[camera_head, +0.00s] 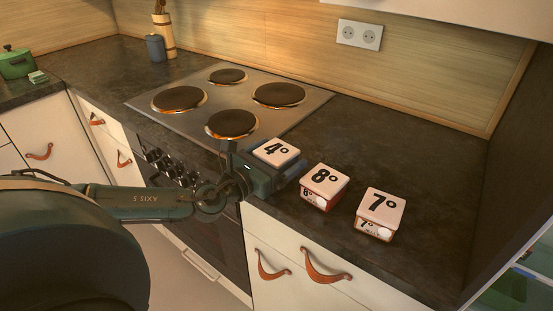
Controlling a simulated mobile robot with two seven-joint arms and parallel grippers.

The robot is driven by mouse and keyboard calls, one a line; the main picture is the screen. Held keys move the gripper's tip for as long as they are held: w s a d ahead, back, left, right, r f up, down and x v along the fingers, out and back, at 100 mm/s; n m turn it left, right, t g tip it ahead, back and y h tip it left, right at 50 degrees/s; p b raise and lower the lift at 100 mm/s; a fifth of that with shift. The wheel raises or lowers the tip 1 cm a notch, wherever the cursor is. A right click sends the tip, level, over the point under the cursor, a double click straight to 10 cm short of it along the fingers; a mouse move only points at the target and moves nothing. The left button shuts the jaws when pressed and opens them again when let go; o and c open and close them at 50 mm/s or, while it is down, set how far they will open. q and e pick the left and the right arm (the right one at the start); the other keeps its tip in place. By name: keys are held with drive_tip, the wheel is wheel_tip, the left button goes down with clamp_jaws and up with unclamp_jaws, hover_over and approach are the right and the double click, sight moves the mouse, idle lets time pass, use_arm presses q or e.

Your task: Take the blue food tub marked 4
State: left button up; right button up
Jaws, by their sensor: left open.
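The tub marked 4 (276,151) stands on the dark counter just right of the hob. Its pale lid with a black 4 shows, but its body is mostly hidden behind my left gripper, so I cannot make out its colour. My left gripper (271,170) is open, close against the near side of this tub, below the lid. I cannot tell whether the fingers touch it. My right gripper is not in view.
A red tub marked 8 (324,184) stands close to the right, and an orange-red tub marked 7 (380,212) farther right. The hob (215,128) lies left. The counter behind the tubs is clear. Leather pulls (325,267) hang on the drawer fronts below.

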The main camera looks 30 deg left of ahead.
use_arm(q)
drive_tip(key=shift+w+d, duration=0.15)
drive_tip(key=shift+w, duration=0.55)
drive_tip(key=shift+c, duration=0.4)
drive_tip(key=c, duration=1.2)
